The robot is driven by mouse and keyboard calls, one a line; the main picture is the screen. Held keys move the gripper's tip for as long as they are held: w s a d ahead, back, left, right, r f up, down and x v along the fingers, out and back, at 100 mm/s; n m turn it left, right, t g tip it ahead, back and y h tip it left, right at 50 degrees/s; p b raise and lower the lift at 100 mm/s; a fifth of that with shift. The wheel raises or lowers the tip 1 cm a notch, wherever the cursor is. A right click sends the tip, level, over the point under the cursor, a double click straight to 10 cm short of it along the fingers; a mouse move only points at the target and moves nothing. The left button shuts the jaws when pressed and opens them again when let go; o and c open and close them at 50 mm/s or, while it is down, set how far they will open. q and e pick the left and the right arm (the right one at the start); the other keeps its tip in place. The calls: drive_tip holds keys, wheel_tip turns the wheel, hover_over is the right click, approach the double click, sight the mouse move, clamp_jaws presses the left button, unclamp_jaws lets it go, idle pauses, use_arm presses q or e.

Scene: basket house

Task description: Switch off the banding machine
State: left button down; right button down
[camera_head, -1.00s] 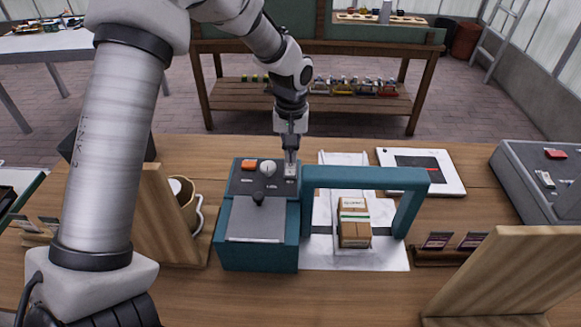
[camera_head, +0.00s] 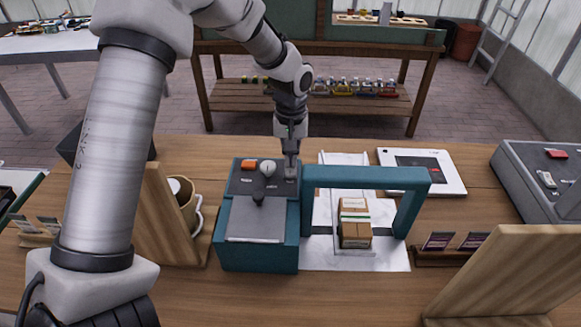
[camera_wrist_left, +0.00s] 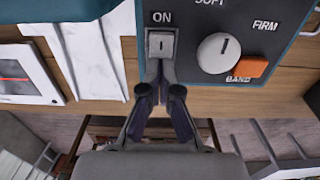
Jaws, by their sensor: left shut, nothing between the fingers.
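The banding machine is a teal box (camera_head: 256,255) with a dark control panel and a teal arch (camera_head: 365,178) to its right. Its metal switch plate, marked ON, shows in the left wrist view (camera_wrist_left: 162,42) at the panel's edge. My left gripper (camera_head: 290,174) is shut and empty, pointing down at the switch, which it mostly hides in the head view. In the left wrist view its fingertips (camera_wrist_left: 162,72) are at the switch's lower edge; I cannot tell whether they touch it. A white knob (camera_wrist_left: 219,53) and an orange BAND button (camera_wrist_left: 252,67) are beside the switch. My right gripper is not in view.
A banded brown package (camera_head: 354,233) sits under the arch. A brown mug (camera_head: 187,205) and wooden stand (camera_head: 165,222) are to the left. A white device with a dark screen (camera_head: 425,170) lies behind right; a grey box (camera_head: 535,185) is far right.

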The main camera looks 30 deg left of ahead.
use_arm(q)
drive_tip(key=shift+f, duration=0.2)
wheel_tip(320, 180, up, 7)
drive_tip(key=p, duration=0.6)
drive_tip(key=shift+r+p, duration=0.1)
drive_tip(key=shift+p, duration=0.25)
